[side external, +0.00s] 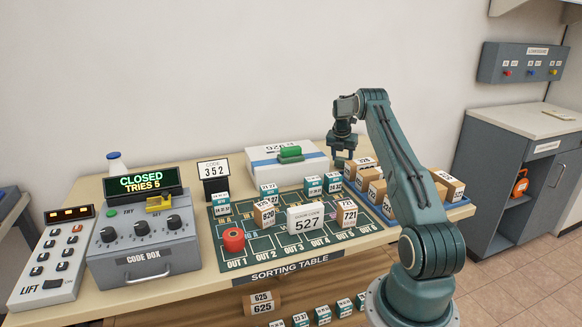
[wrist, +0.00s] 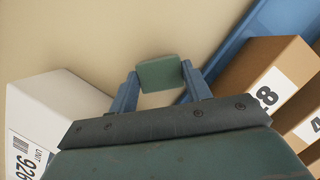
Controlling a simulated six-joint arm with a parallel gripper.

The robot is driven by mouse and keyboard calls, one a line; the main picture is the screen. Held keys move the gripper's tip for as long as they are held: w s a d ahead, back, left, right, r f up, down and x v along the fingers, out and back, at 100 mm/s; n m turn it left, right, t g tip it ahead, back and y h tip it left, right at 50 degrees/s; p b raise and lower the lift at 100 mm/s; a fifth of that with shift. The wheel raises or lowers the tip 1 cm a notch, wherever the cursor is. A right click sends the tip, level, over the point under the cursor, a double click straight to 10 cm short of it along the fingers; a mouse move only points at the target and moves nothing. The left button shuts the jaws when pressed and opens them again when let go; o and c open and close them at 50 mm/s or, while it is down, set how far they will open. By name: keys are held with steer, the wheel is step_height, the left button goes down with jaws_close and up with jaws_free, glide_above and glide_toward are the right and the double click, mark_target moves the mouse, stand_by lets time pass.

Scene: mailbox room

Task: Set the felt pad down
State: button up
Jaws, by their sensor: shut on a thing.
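The felt pad (wrist: 159,72) is a small dark green block in the wrist view. My gripper (wrist: 160,84) is shut on it, one blue-grey finger at each side. Bare beige table (wrist: 105,35) shows beyond the pad. In the side view my gripper (side external: 341,160) is at the back of the sorting table, between the white box and the tray of parcels. The pad is too small and dark to make out there, and I cannot tell whether it touches the table.
A white box (side external: 262,167) with a green piece (side external: 290,153) on top stands left of my gripper. Brown parcels (side external: 362,169) in a blue tray (side external: 461,205) are close on the right. A green sorting mat (side external: 222,250) with small boxes and a red roll (side external: 233,240) lies in front.

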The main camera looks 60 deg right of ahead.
steer(key=shift+f, duration=0.3)
steer(key=shift+f, duration=0.15)
steer(key=o, duration=1)
steer(key=shift+o, duration=0.2)
steer(key=v, duration=1.2)
steer(key=shift+r, duration=0.2)
